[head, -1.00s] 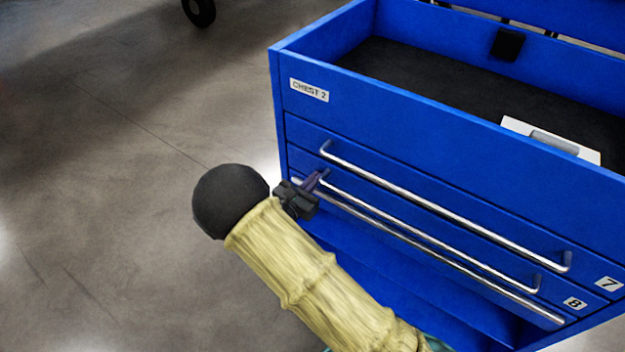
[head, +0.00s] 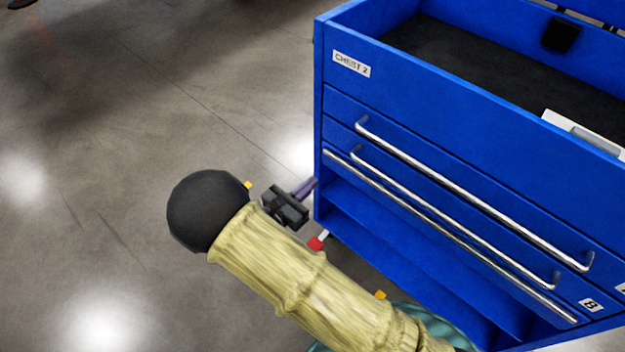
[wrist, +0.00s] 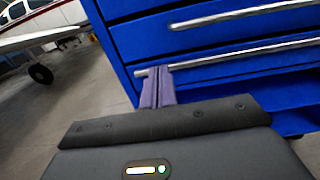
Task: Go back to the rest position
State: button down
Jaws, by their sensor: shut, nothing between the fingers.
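My gripper (head: 313,184) is shut and empty, with slim purple fingers pressed together. In the head view it is beside the left front edge of the blue tool chest (head: 352,95), near the left ends of the drawer handles. In the wrist view the fingers (wrist: 158,86) point at the chest front, overlapping the left end of a lower handle (wrist: 240,62). I cannot tell how wide the gap to the chest is.
The chest is labelled "CHEST 2" and has an open top with a dark lining (head: 470,60) and a white item (head: 578,130) inside. Bare concrete floor (head: 110,130) lies to the left. A parked aircraft (wrist: 45,22) stands behind in the wrist view.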

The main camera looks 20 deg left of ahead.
jog(key=shift+w+d, duration=0.15)
jog(key=shift+d, duration=0.05)
jog(key=s+d+r+m+g+h+p, duration=0.1)
jog(key=d+r+m+g+p, duration=0.6)
jog(key=d, duration=0.5)
jog(key=s+d+r+m+g+h+p, duration=0.1)
jog(key=d+r+m+g+p, duration=0.3)
jog(key=d+r+m+g, duration=0.55)
jog(key=s+d+r+m+t+y+p, duration=0.1)
jog(key=s+d+r+m+y+p, duration=0.1)
jog(key=d+r+m+y+p, duration=0.2)
jog(key=s+d+r+m+t+y+p, duration=0.1)
jog(key=s+d+r+m+y+p, duration=0.1)
jog(key=d+r+m+y+p, duration=0.3)
notch_tip(320, 180, up, 8)
jog(key=d+m+p, duration=0.1)
jog(key=m+p, duration=0.2)
jog(key=m, duration=0.3)
jog(key=shift+s+d, duration=0.35)
jog(key=shift+s, duration=0.05)
jog(key=shift+t, duration=0.25)
